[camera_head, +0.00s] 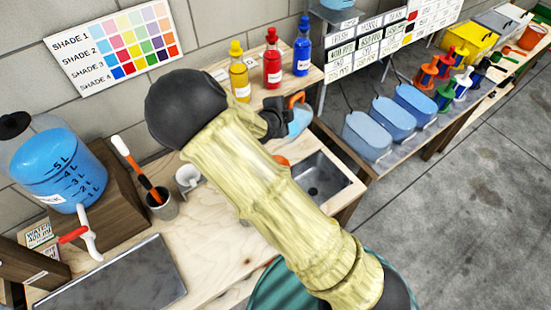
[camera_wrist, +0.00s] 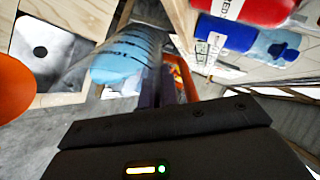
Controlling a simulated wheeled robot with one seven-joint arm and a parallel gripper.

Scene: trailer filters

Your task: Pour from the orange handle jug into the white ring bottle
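The orange handle jug (camera_head: 299,121) is clear, with blue liquid inside. It is in the head view beyond my arm, above the back edge of the sink. My gripper (camera_head: 277,112) is at its orange handle and appears shut on it. In the wrist view the jug (camera_wrist: 125,58) looks tilted by the camera angle, with the handle (camera_wrist: 183,80) at the dark fingers. I cannot single out the white ring bottle with certainty. A small white vessel (camera_head: 188,178) stands on the bench left of my arm, partly hidden by it.
A metal sink (camera_head: 322,176) lies below the jug. Yellow, red and blue bottles (camera_head: 272,60) stand on the shelf behind. A large blue dispenser (camera_head: 57,168) is at left, near a cup with a brush (camera_head: 163,205). Blue bins (camera_head: 414,103) and several coloured items line the right bench.

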